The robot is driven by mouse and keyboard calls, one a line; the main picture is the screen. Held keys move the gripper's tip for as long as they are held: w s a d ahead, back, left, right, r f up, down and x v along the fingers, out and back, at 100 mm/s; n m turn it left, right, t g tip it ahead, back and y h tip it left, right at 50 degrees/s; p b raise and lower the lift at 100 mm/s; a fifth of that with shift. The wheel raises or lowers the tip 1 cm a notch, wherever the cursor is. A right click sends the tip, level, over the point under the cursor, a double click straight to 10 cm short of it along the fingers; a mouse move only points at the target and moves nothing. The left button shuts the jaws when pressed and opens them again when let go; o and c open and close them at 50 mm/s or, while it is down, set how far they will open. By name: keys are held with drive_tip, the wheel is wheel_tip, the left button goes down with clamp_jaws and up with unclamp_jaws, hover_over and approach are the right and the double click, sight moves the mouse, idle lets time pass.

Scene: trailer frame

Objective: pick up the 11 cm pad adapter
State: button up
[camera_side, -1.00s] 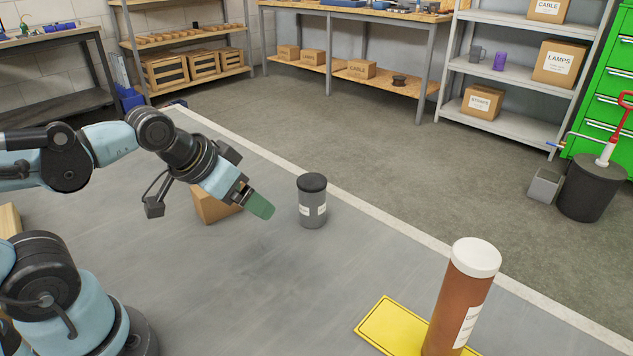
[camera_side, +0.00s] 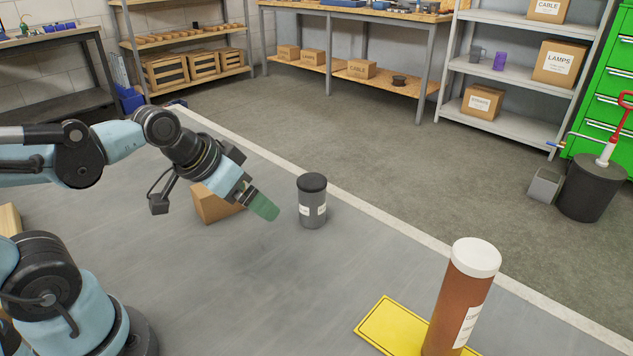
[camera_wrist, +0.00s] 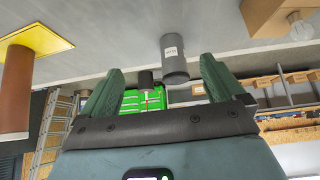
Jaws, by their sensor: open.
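A grey cylinder (camera_side: 312,212) with a black top and a white label stands upright on the grey table. The label is too small to read surely, but this is the likeliest pad adapter. In the wrist view the cylinder (camera_wrist: 174,62) appears upside down, ahead of my gripper and between the lines of its fingers. My gripper (camera_side: 264,208) has green fingers and is tilted down, just left of the cylinder and apart from it. In the wrist view my gripper (camera_wrist: 160,85) is open with nothing between the fingers.
A brown carton (camera_side: 212,206) stands on the table behind my gripper. The table's far edge (camera_side: 370,212) runs close behind the cylinder. The table's middle is bare.

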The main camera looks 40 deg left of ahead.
sight(320, 186)
drive_tip(key=w+a+f+m+t+h, duration=0.2)
drive_tip(key=w+a+m+t+h, duration=0.2)
drive_tip(key=w+a+m+h, duration=0.4)
drive_tip(key=shift+n+y, duration=0.6)
drive_tip(key=shift+n, duration=0.2)
drive_tip(key=x, duration=0.9)
drive_tip(key=d+x, duration=0.1)
drive_tip(key=x, duration=0.3)
drive_tip(key=shift+s+d+f, duration=0.1)
drive_tip(key=shift+d+f, duration=0.05)
drive_tip(key=shift+d, duration=0.05)
drive_tip(key=shift+c, duration=0.2)
drive_tip(key=c, duration=1.7)
drive_tip(key=shift+c, duration=0.2)
